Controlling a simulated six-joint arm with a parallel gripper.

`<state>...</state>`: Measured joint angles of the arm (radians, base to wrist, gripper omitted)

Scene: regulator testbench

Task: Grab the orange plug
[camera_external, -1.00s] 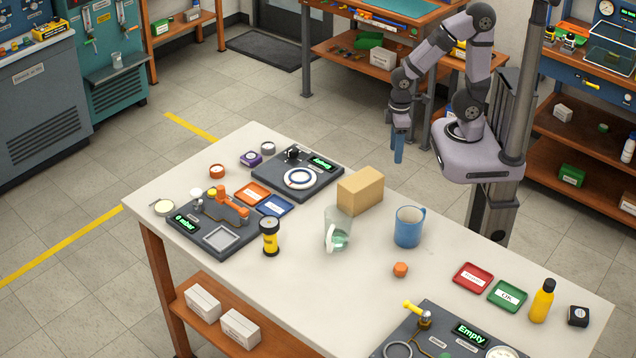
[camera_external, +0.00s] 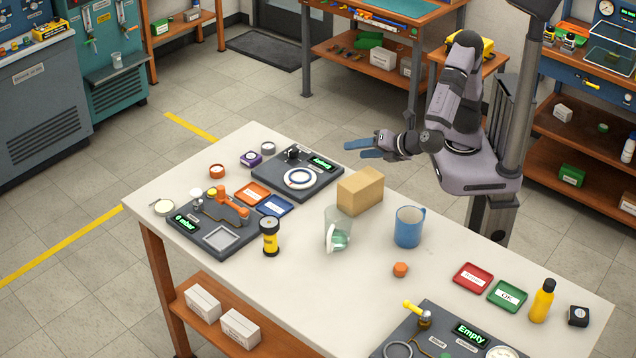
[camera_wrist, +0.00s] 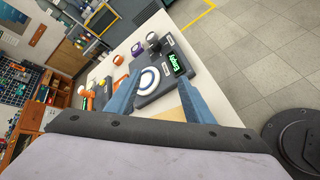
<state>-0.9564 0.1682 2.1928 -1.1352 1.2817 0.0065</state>
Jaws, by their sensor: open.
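A small orange plug-like piece (camera_external: 400,269) lies on the white table, in front of the blue mug. A second small round orange piece (camera_external: 217,171) lies near the table's far left end, and I cannot tell for sure which one is the plug. My gripper (camera_external: 356,149) is open and empty, held level above the table's back edge, behind the tan block. It is apart from both orange pieces. In the wrist view, its two blue fingers (camera_wrist: 160,76) are spread and point towards the far end of the table, with nothing between them.
A tan block (camera_external: 360,191), a clear beaker (camera_external: 338,230) and a blue mug (camera_external: 409,227) stand mid-table. A yellow-black cylinder (camera_external: 270,237) stands left of them. Red (camera_external: 473,277) and green (camera_external: 507,296) trays and a yellow bottle (camera_external: 542,301) are at the right.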

